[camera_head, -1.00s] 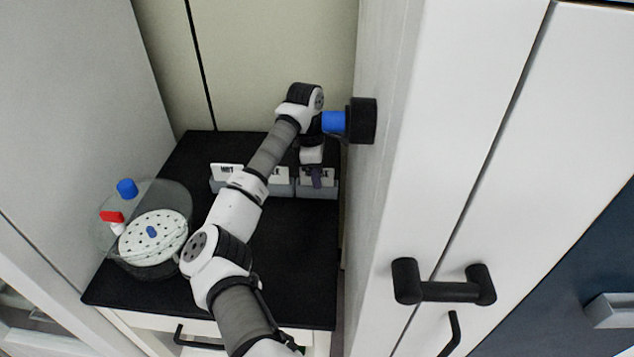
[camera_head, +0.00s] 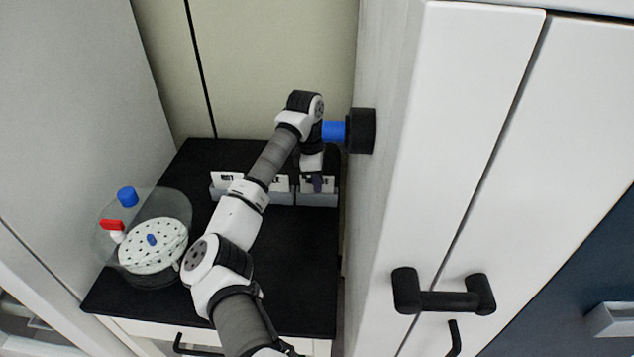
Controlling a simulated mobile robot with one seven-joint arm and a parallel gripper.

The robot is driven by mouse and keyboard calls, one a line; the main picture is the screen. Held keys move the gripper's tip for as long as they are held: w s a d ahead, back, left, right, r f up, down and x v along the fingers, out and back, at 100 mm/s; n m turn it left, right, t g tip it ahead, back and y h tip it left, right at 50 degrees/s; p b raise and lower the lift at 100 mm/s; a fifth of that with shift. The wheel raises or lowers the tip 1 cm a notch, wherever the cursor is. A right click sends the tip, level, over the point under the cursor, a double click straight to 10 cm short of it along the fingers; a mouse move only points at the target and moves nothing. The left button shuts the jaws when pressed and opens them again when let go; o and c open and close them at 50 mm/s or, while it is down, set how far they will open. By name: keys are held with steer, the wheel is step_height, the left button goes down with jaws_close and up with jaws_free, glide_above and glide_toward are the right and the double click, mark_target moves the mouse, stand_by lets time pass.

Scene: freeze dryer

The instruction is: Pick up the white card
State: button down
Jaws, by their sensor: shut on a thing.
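Several white cards with dark print stand upright in grey holders at the back of the black counter. The left card (camera_head: 225,180) is clear to see, and the middle card (camera_head: 279,184) is partly behind my arm. The right card (camera_head: 328,184) stands in the right holder (camera_head: 321,200). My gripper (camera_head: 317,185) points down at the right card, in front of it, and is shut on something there. The fingers cover part of that card, and the card still looks low in its holder.
A round clear vessel (camera_head: 178,207) with a perforated white plate (camera_head: 154,246), a blue cap (camera_head: 127,196) and a red-handled valve (camera_head: 112,225) stands at the counter's left. A white cabinet (camera_head: 470,130) bounds the right. The black counter (camera_head: 292,265) is bare at front right.

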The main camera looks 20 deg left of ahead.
steer(key=shift+a+r+b, duration=0.2)
steer(key=shift+r+b, duration=0.15)
steer(key=shift+b, duration=0.25)
step_height(320, 180, up, 11)
steer(key=b, duration=0.2)
steer(key=s+a+b, duration=0.1)
steer(key=s+a, duration=0.1)
steer(key=a, duration=0.7)
steer(key=s+a+b, duration=0.1)
steer(key=s+a, duration=0.2)
steer(key=a, duration=0.6)
steer(key=shift+s+a+b, duration=0.3)
steer(key=shift+a, duration=0.1)
